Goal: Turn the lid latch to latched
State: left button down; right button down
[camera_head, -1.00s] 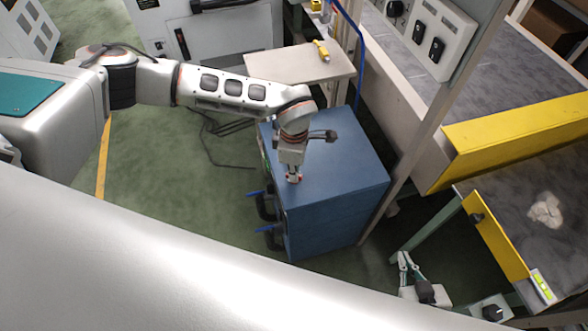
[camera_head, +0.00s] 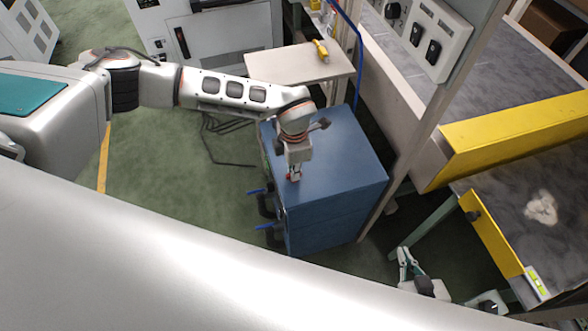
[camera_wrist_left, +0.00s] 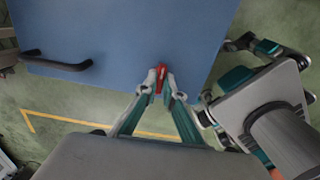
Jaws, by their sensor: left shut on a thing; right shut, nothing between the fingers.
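A blue cabinet (camera_head: 340,205) with a flat top stands in the middle of the head view; its blue top also fills the upper part of the left wrist view (camera_wrist_left: 130,30). A small red latch (camera_wrist_left: 161,78) is at the edge of that blue top. My left gripper (camera_wrist_left: 162,88) is shut on the red latch, with a fingertip at each side. In the head view my left gripper (camera_head: 293,173) points down at the cabinet's near-left top edge. Its fingers hide most of the latch. My right gripper (camera_head: 404,258) is shut and empty at the lower right, apart from the cabinet.
Black pipes with blue levers (camera_head: 266,228) stick out from the cabinet's left side. A pale table (camera_head: 290,65) stands behind it. A conveyor with a yellow edge (camera_head: 510,130) and a grey post are on the right. Green floor is free at left.

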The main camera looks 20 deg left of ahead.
pick_arm(q)
jog(key=c, duration=2.2)
grip_release()
jog(key=shift+o, duration=0.2)
jog(key=shift+r, duration=0.15)
notch_tip(320, 180, up, 12)
